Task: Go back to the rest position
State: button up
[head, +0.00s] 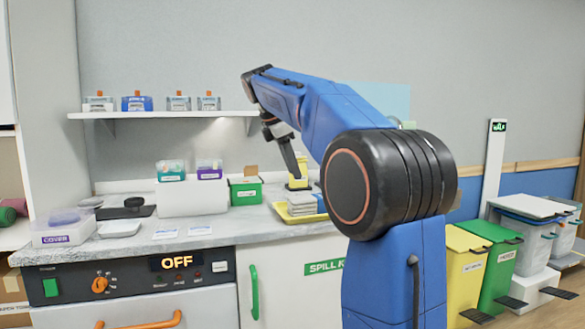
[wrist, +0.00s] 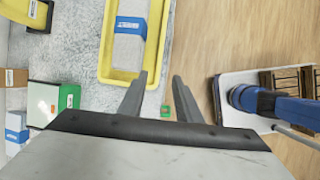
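My gripper (wrist: 160,76) is open and empty in the wrist view, with its two grey fingers apart and nothing between them. In the head view my gripper (head: 294,172) hangs at the end of my bent blue arm, pointing down above the counter near the yellow tray. The yellow tray (wrist: 104,45) lies ahead of the fingers in the wrist view and holds a pale item with a blue label. My forearm and its black joint hide part of the counter and wall in the head view.
The counter (head: 240,222) holds a green box (head: 245,192), a white block (head: 192,198) with small boxes, and a lidded COVER box (head: 64,228). A shelf (head: 165,114) with bottles is behind. Yellow (head: 465,275) and green (head: 497,265) bins stand right. Air above the counter's left is clear.

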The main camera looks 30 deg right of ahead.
dwell(0.4)
jog(key=s+a+f+m+t+y, duration=0.1)
jog(key=s+a+f+m, duration=0.4)
jog(key=s+f, duration=0.6)
jog(key=s+a+f+m+t+y, duration=0.2)
jog(key=s+a+f+m, duration=0.2)
jog(key=s+a+f, duration=0.3)
jog(key=s+a+f+m+t+y, duration=0.1)
jog(key=s+a+f+m, duration=0.4)
jog(key=s+f, duration=0.9)
jog(key=shift+s+a+f+m+t+y, duration=0.35)
jog(key=shift+a+f, duration=0.3)
jog(key=shift+f, duration=0.25)
